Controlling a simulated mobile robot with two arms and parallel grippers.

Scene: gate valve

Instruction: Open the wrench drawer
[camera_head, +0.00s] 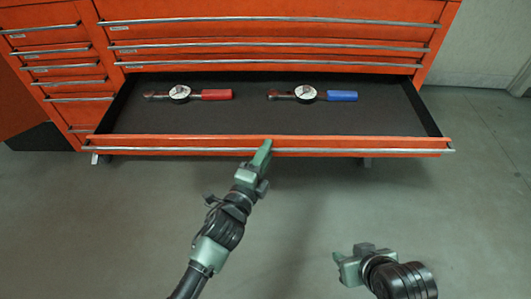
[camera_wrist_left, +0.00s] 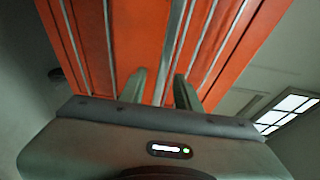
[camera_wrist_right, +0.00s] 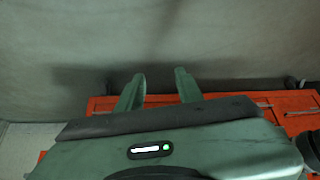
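The wrench drawer (camera_head: 235,145) is the long bottom drawer of the orange tool cabinet. It stands pulled out, with its dark lined inside showing. A torque wrench with a red handle (camera_head: 215,95) and one with a blue handle (camera_head: 341,96) lie in it. My left gripper (camera_head: 264,152) is at the middle of the drawer's silver front handle (camera_head: 350,150). In the left wrist view, its fingers (camera_wrist_left: 160,82) stand apart with a silver bar running between them; contact cannot be told. My right gripper (camera_head: 347,263) is open and empty, low in front of the drawer; its fingers (camera_wrist_right: 160,82) stand apart.
The cabinet's other wide drawers (camera_head: 270,33) above are shut. A column of small shut drawers (camera_head: 60,62) stands at the left. The grey floor (camera_head: 110,230) in front is clear. A pale wall (camera_head: 490,40) is at the right.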

